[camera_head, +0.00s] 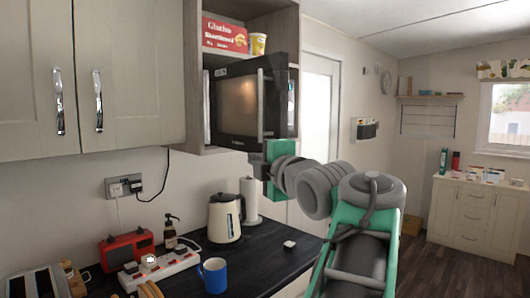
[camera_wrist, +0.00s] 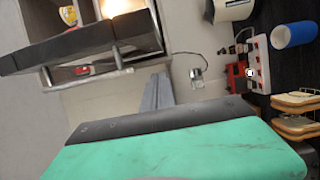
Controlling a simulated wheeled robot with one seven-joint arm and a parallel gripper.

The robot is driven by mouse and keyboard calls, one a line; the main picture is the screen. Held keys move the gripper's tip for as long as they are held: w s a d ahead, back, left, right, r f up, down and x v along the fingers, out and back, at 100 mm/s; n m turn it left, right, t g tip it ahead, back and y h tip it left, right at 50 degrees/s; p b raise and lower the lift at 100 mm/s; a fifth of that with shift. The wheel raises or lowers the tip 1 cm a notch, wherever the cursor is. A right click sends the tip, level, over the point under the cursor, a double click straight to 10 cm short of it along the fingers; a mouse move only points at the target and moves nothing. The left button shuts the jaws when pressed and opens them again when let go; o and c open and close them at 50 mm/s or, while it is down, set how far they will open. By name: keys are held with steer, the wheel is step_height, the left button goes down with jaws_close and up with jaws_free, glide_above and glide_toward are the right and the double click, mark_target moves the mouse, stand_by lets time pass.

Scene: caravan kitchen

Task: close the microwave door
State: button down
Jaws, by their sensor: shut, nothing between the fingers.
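The black microwave (camera_head: 238,104) sits in an open shelf of the wall cabinet, with a warm light in it. Its door is ajar; in the wrist view the door (camera_wrist: 85,42) is a dark slab standing out from the lit interior (camera_wrist: 122,7). A metal bar handle (camera_head: 261,103) runs along the door, and it also shows in the wrist view (camera_wrist: 85,77). My gripper (camera_head: 257,168) is just below the microwave's lower right corner. In the wrist view its grey fingers (camera_wrist: 158,92) are together and empty, close to the handle's end, with no clear contact.
A red box (camera_head: 224,35) and a yellow cup (camera_head: 258,43) stand on the shelf above. Below, a kettle (camera_head: 225,218), blue mug (camera_head: 213,275), red radio (camera_head: 128,249) and power strip (camera_head: 160,268) stand on the dark counter. Open floor lies to the right.

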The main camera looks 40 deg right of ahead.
steer(key=d, duration=0.1)
steer(key=w+d+p, duration=0.1)
steer(key=d, duration=0.1)
steer(key=w+d+p, duration=0.1)
steer(key=shift+w+d, duration=0.15)
steer(key=shift+d, duration=0.25)
